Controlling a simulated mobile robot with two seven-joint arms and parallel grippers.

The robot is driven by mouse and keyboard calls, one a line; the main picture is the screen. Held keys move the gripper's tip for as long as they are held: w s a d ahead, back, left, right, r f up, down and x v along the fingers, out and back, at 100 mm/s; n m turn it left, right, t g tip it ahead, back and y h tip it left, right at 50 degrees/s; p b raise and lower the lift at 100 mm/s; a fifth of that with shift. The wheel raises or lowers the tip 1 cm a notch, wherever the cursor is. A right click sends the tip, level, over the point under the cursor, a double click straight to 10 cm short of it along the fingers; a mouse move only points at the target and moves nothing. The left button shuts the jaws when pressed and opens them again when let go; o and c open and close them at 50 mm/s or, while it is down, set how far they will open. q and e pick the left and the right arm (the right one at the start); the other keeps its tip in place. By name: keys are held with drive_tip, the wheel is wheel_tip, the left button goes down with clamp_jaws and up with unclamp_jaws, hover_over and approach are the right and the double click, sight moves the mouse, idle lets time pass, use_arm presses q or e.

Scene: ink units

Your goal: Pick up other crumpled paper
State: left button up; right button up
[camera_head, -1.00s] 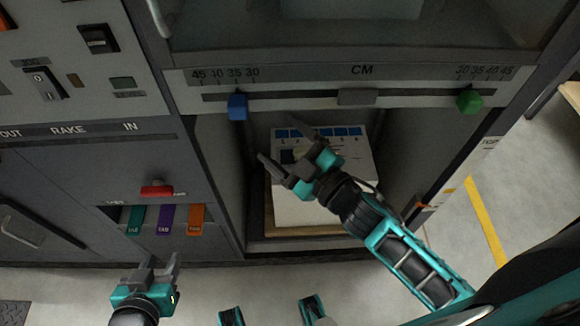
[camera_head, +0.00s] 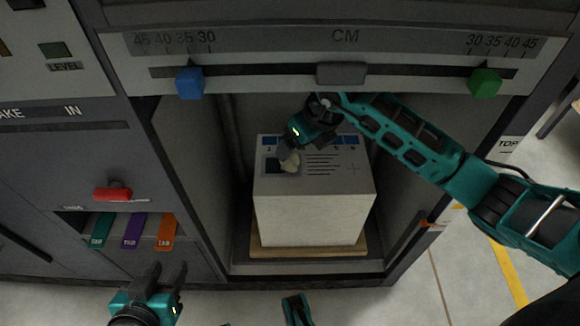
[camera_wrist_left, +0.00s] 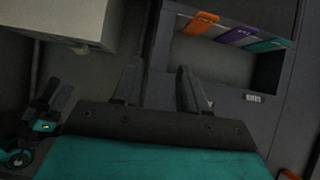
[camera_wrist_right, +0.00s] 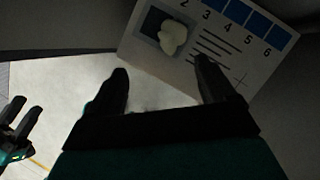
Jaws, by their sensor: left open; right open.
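A small cream-white crumpled paper (camera_head: 289,164) lies on the printed top sheet of a tall white paper stack (camera_head: 310,220) inside the open bay. In the right wrist view the crumpled paper (camera_wrist_right: 172,38) sits on a dark printed square, beyond my fingertips. My right gripper (camera_head: 286,153) is open and points down just above the crumpled paper, partly hiding it in the head view. Whether it touches the paper I cannot tell. My left gripper (camera_head: 167,272) is open and empty, low in front of the cabinet.
The stack stands on a wooden board (camera_head: 308,251) between the bay's side walls. Above are a blue slider (camera_head: 190,82) and a green slider (camera_head: 485,82) on a centimetre rail. Teal, purple and orange tabs (camera_head: 134,231) and a red handle (camera_head: 113,193) are at left.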

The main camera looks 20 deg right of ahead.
drive_tip(key=b, duration=0.2)
hover_over(292, 161)
drive_tip(key=s, duration=0.2)
drive_tip(key=shift+h, duration=0.3)
drive_tip(key=f, duration=0.6)
drive_tip(key=shift+d, duration=0.35)
drive_tip(key=shift+w+a+f+b, duration=0.15)
drive_tip(key=shift+f+b, duration=0.15)
drive_tip(key=shift+f, duration=0.15)
drive_tip(key=b+x, duration=0.1)
drive_tip(key=x, duration=0.2)
drive_tip(key=shift+w+f, duration=0.15)
drive_tip(key=shift+f, duration=0.15)
drive_tip(key=shift+w+f+b, duration=0.15)
drive_tip(key=shift+f+b, duration=0.15)
use_arm(q)
drive_tip(key=shift+w+d+f+h, duration=0.1)
drive_tip(key=shift+d+f+h, duration=0.05)
drive_tip(key=shift+d+f, duration=0.3)
drive_tip(key=shift+w+d+f+h, duration=0.1)
drive_tip(key=shift+d+f+h, duration=0.1)
drive_tip(key=shift+f, duration=0.35)
use_arm(e)
drive_tip(key=c, duration=1.1)
